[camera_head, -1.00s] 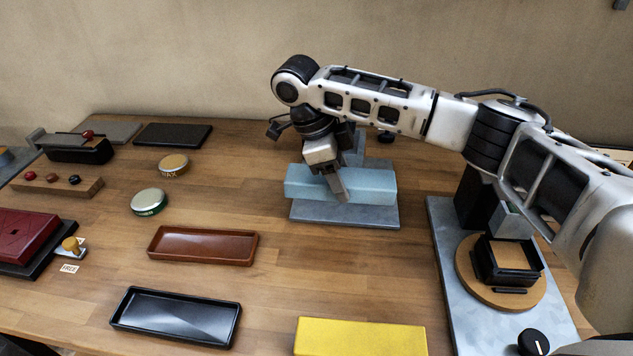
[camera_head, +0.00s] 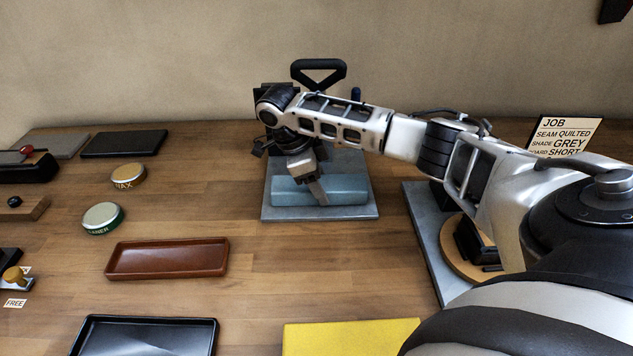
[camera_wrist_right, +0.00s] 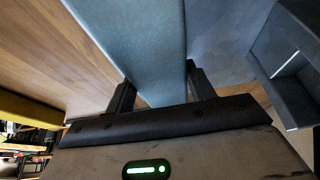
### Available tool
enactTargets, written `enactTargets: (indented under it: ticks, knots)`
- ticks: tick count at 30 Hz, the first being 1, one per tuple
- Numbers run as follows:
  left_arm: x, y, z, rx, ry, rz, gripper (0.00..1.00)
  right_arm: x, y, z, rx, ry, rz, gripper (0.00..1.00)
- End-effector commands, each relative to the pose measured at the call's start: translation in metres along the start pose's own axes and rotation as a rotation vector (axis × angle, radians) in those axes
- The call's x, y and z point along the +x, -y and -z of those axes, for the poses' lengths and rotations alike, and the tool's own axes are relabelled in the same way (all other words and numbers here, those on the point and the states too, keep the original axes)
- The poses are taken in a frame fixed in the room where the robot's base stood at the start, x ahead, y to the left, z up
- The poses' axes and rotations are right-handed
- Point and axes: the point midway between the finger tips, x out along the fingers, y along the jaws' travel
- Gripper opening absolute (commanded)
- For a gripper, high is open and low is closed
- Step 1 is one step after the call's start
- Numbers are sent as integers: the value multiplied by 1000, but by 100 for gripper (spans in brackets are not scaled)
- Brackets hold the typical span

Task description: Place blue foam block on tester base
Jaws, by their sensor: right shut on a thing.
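The pale blue foam block (camera_head: 345,188) lies lengthwise over the grey tester base (camera_head: 350,212), within the plate's left and right edges. I cannot tell whether its underside touches the plate. My right gripper (camera_head: 319,190) points down and is shut on the block near its middle. The right wrist view shows the block (camera_wrist_right: 140,45) between both fingers, with the grey plate (camera_wrist_right: 220,40) beside it. The gripper and wrist hide part of the block and of the tester behind. My left gripper is not in view.
A black handle (camera_head: 318,72) stands above the tester. A fixture with a round wooden disc (camera_head: 456,250) is to the right, partly behind my arm. A brown tray (camera_head: 168,258), a black tray (camera_head: 150,338) and a yellow block (camera_head: 345,338) lie nearer.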

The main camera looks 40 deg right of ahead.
Motion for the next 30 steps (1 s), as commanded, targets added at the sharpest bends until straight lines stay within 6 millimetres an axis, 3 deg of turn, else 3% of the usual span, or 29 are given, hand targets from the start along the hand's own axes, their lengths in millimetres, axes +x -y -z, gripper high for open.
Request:
enactTargets:
  ticks: [8,9,11,22,26,30]
  knots:
    - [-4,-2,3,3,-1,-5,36,0,0,0,-1,1,-1,32]
    - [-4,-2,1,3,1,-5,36,0,0,0,-1,1,-1,65]
    - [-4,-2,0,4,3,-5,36,0,0,0,-1,1,-1,76]
    - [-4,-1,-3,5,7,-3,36,-7,0,0,-1,3,1,76]
    - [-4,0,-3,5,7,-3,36,-28,0,-1,-2,5,2,76]
    - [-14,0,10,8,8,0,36,-66,1,2,0,2,4,76]
